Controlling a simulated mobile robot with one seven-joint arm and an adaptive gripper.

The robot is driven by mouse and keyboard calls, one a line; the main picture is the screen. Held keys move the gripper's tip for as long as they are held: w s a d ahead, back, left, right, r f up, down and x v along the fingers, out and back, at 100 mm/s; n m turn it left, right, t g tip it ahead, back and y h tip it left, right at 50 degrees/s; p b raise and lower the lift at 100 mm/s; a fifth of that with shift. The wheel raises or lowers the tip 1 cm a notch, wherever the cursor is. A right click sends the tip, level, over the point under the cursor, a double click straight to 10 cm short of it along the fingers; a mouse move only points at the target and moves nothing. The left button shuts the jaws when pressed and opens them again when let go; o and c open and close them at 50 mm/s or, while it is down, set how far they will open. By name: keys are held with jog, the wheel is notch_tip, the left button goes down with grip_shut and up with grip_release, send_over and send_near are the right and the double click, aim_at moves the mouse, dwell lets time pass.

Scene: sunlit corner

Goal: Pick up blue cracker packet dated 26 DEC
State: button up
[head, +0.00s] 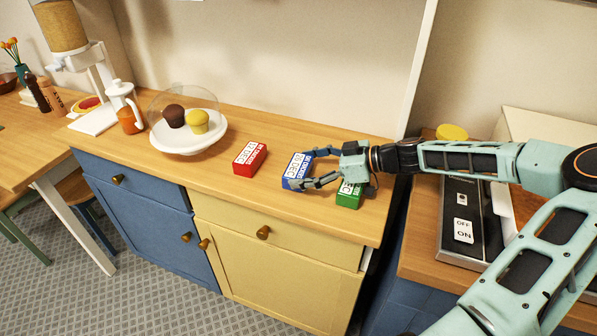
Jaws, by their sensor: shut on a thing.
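A blue packet with a white label (297,170) lies on the wooden counter between a red and a green packet. Its date print is too small to read for certain. My gripper (308,168) reaches in from the right with its fingers around the blue packet and is shut on it. The packet looks at or near the counter surface; I cannot tell if it is lifted. My fingers hide part of its right side.
A red packet (250,159) lies to the left and a green packet (349,194) sits below my wrist, partly hidden. A white dish (188,141) with two muffins under a clear cover stands farther left. A panel with ON and OFF labels (463,230) is at right.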

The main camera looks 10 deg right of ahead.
jog(key=c, duration=0.3)
jog(key=shift+r, duration=0.1)
jog(key=shift+c, duration=0.2)
